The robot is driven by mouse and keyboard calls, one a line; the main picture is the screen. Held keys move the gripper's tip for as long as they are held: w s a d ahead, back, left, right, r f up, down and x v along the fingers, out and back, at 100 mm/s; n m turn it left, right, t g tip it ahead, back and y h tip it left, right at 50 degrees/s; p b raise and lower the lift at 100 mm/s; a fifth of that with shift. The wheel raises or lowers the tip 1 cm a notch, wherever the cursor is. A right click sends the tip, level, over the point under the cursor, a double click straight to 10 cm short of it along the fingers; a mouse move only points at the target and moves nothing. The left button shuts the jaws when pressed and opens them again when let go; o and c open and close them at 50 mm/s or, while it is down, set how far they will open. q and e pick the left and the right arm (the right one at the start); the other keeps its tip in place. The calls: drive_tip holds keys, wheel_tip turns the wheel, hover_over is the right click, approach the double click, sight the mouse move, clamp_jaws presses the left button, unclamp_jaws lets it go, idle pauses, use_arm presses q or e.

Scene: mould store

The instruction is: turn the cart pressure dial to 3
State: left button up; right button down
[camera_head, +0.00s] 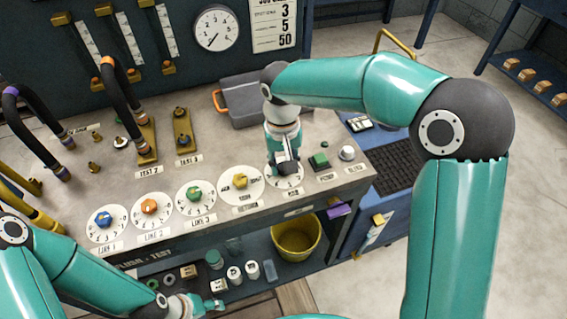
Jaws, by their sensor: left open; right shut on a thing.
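The dial (296,183) at the right end of the row of round dials on the bench is white with black marks. Its label is too small to read surely. My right gripper (286,167) points down over it, shut on its knob, which the fingers hide. The pointer's setting cannot be seen. Just left of it is a dial with a yellow knob (240,181). Further left are dials with a green knob (194,193), an orange knob (149,207) and a blue knob (103,219). My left gripper (217,296) is open and empty, low in front of the bench.
A green button (319,160) and a pale knob (347,153) sit right of the gripped dial. A grey case (245,98) lies behind. Hoses stand at left. A yellow bucket (297,239) and small jars fill the lower shelf. A blue cart (392,190) stands right.

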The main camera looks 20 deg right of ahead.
sight(282, 166)
drive_tip(key=shift+w+r, duration=0.1)
idle(0.4)
drive_tip(key=c, duration=0.8)
unclamp_jaws()
wheel_tip(282, 166, up, 12)
drive_tip(key=shift+a, duration=0.15)
